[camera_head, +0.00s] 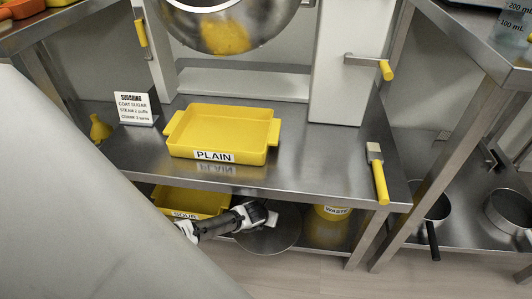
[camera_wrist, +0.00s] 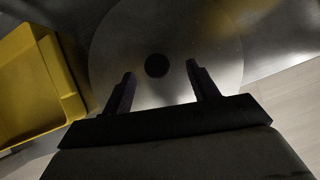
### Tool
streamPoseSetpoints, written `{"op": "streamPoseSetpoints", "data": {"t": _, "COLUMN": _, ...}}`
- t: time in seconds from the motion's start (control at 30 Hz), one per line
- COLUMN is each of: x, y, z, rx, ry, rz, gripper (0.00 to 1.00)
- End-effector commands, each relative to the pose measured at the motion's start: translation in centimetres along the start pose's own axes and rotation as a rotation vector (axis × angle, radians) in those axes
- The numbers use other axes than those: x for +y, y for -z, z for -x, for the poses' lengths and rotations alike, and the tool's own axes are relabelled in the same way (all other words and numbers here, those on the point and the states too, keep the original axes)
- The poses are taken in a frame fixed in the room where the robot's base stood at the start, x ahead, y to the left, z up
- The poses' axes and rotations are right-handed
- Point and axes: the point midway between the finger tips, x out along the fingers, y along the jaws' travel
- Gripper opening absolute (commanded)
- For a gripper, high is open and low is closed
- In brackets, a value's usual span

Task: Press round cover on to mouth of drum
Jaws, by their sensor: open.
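The round cover (camera_head: 277,238) is a flat grey metal disc at the lower shelf, below the table's front edge. In the wrist view the cover (camera_wrist: 218,45) fills the upper middle, with a dark round knob (camera_wrist: 156,66) at its centre. My gripper (camera_head: 266,217) is over the cover, open and empty. In the wrist view its two dark fingers stand apart, with the knob between and slightly beyond their tips; contact cannot be told. The steel drum (camera_head: 205,38) hangs in its white frame at the top; its upper part and most of its mouth are cut off.
A yellow PLAIN tray (camera_head: 222,122) stands on the steel table (camera_head: 310,165), above my gripper. A yellow SOUR tray (camera_head: 178,200) and a yellow WASTE container (camera_head: 327,230) flank the cover below. A yellow-handled scraper (camera_head: 379,180) lies at the table's right.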

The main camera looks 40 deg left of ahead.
Motion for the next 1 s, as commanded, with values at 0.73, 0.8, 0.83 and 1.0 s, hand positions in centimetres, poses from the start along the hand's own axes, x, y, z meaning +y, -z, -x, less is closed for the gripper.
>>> {"op": "streamPoseSetpoints", "data": {"t": 0.73, "x": 0.5, "y": 0.3, "z": -4.8, "rx": 0.001, "ry": 0.0, "rz": -0.001, "gripper": 0.42}}
{"op": "streamPoseSetpoints", "data": {"t": 0.8, "x": 0.5, "y": 0.3, "z": -4.8, "rx": 0.001, "ry": 0.0, "rz": -0.001, "gripper": 0.33}}
{"op": "streamPoseSetpoints", "data": {"t": 0.83, "x": 0.5, "y": 0.3, "z": -4.8, "rx": 0.001, "ry": 0.0, "rz": -0.001, "gripper": 0.29}}
{"op": "streamPoseSetpoints", "data": {"t": 1.0, "x": 0.5, "y": 0.3, "z": -4.8, "rx": 0.001, "ry": 0.0, "rz": -0.001, "gripper": 0.07}}
